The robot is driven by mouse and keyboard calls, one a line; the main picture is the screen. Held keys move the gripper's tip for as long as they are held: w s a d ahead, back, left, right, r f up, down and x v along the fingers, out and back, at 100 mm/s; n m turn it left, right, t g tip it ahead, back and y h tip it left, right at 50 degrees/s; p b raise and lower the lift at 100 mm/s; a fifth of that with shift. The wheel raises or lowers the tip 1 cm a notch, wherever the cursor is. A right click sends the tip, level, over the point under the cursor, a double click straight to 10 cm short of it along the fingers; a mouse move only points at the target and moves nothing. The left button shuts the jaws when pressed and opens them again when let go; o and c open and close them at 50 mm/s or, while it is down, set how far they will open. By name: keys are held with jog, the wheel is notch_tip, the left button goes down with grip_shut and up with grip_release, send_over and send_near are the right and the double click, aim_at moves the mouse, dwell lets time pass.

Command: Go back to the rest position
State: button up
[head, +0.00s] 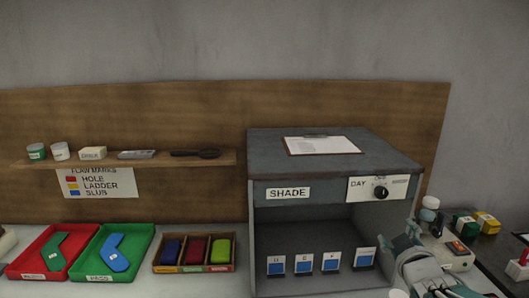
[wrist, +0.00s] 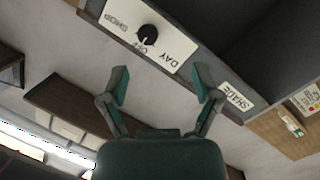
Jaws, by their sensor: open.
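My gripper (wrist: 162,85) is open, with nothing between its two green-grey fingers in the wrist view. In the head view it is at the lower right, by the right side of the grey shade box (head: 330,155). The black dial knob (head: 381,192) sits on the box's front, on a white plate marked DAY. The knob also shows in the wrist view (wrist: 148,34), beyond the fingers and apart from them. Part of the box's right front opening is hidden behind my arm.
Several blue numbered cards (head: 304,263) stand inside the box. A shelf (head: 222,158) holds small items. Bottles and small boxes (head: 486,222) crowd the right.

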jog(key=s+a+f+m+g+y, duration=0.1)
jog(key=s+a+f+m+g, duration=0.2)
jog(key=s, duration=0.7)
jog(key=s+a+f+m+g+y, duration=0.1)
jog(key=s+a+f+m+g, duration=0.2)
jog(key=s+a+g, duration=0.5)
jog(key=s+a, duration=0.2)
jog(key=a, duration=0.1)
jog(key=shift+s+a+y, duration=0.3)
jog(key=shift+s+a, duration=0.05)
jog(key=shift+a, duration=0.05)
jog(key=shift+f, duration=0.1)
